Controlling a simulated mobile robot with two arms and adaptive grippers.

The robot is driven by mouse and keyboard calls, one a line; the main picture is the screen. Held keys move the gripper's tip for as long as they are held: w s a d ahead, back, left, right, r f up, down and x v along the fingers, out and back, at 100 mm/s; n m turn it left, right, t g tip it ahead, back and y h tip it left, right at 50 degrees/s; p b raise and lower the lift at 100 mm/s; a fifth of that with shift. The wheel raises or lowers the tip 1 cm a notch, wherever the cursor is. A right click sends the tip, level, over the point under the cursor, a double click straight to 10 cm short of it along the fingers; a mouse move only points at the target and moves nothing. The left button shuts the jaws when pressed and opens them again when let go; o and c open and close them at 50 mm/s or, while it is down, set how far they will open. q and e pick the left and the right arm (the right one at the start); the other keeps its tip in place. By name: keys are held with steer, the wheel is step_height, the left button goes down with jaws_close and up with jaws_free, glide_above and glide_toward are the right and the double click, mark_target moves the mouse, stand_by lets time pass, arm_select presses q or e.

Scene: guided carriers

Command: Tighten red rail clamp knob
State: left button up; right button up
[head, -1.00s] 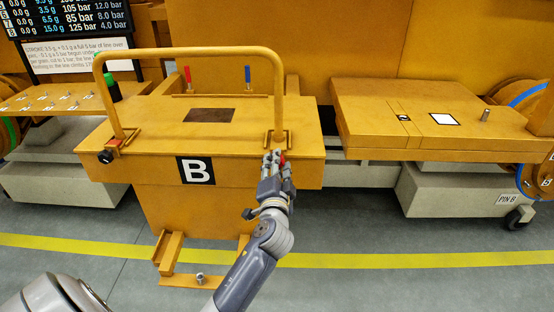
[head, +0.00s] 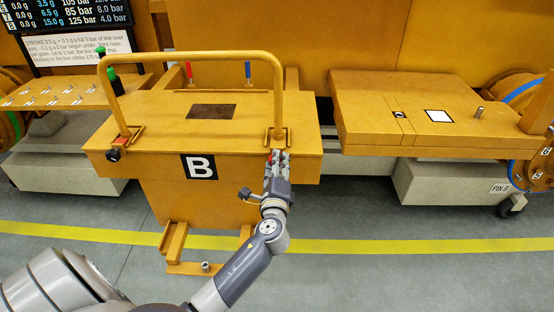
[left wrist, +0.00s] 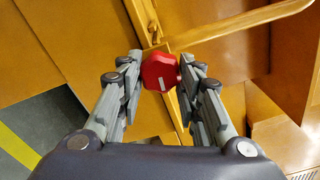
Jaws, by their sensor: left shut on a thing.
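The red clamp knob (left wrist: 160,71) is a faceted red knob with a white mark. It sits at the foot of the yellow hoop rail (head: 278,100), on the right side of the carrier marked B (head: 250,125). My left gripper (left wrist: 160,75) is shut on the knob, with one finger on each side of it in the left wrist view. In the head view my left gripper (head: 277,158) reaches up to the rail's right foot and largely hides the knob. My right gripper is not in view.
A black knob (head: 114,155) is at the rail's left foot. Red (head: 188,70) and blue (head: 248,70) levers stand at the carrier's back. Another yellow-topped carrier (head: 380,100) stands to the right. The grey floor in front has a yellow stripe (head: 350,246).

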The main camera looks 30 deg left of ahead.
arm_select(q)
steer(key=shift+a+r+m+p, duration=0.15)
steer(key=shift+m+p, duration=0.65)
steer(key=shift+m, duration=0.6)
steer(key=shift+a+r+m+p, duration=0.15)
steer(key=shift+m+p, duration=0.65)
steer(key=shift+m, duration=0.6)
steer(key=shift+d, duration=0.1)
steer(key=o, duration=1.1)
steer(key=shift+c, duration=0.2)
steer(key=shift+w+f, duration=0.1)
steer(key=shift+f, duration=0.15)
